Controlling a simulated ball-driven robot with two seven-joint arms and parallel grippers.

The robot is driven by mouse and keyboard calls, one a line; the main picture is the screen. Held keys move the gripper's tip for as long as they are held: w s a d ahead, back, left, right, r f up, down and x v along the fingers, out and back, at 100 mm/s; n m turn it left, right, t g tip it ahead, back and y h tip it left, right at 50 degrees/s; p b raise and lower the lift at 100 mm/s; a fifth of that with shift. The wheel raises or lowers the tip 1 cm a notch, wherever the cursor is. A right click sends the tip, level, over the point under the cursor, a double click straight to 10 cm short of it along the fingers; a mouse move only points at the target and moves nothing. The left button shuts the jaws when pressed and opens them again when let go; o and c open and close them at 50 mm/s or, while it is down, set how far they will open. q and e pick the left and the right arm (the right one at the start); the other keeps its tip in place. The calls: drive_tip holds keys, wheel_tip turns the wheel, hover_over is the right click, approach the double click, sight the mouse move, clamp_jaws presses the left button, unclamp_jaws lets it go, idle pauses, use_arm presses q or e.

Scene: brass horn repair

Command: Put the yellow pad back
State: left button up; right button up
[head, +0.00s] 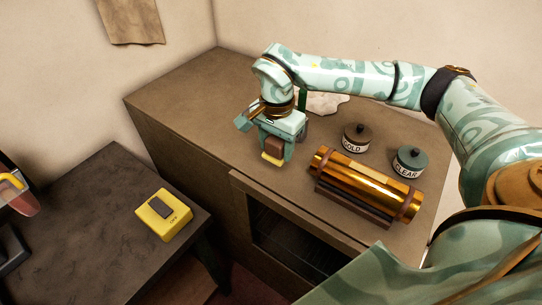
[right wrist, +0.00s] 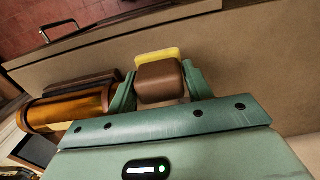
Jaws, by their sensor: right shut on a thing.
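The yellow pad (head: 271,159) is a thin yellow layer under a brown block-shaped grip. My right gripper (head: 274,147) is shut on the brown grip, over the brown cabinet top near its front edge. In the right wrist view the brown grip sits between the two green fingers (right wrist: 159,83), and the yellow pad (right wrist: 157,55) shows beyond it. I cannot tell for sure whether the pad touches the top. My left gripper is not in view.
A brass cylinder (head: 367,184) lies in a dark cradle to the right. Lidded jars marked GOLD (head: 356,138) and CLEAR (head: 409,162) stand behind it. A whitish cloth (head: 326,103) lies behind my arm. A yellow switch box (head: 163,214) sits on the dark left table. The cabinet top's left part is clear.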

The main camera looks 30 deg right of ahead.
drive_tip(key=w+f, duration=0.1)
drive_tip(key=w+d+f, duration=0.1)
drive_tip(key=f, duration=0.1)
drive_tip(key=w+f, duration=0.1)
drive_tip(key=f, duration=0.1)
drive_tip(key=shift+w+d, duration=0.2)
drive_tip(key=shift+d, duration=0.1)
drive_tip(key=shift+w+d+f, duration=0.1)
drive_tip(key=shift+w+f, duration=0.05)
drive_tip(key=shift+f, duration=1.65)
drive_tip(key=o, duration=0.9)
drive_tip(key=shift+f, duration=0.1)
wheel_tip(320, 180, up, 12)
drive_tip(key=shift+r, duration=0.15)
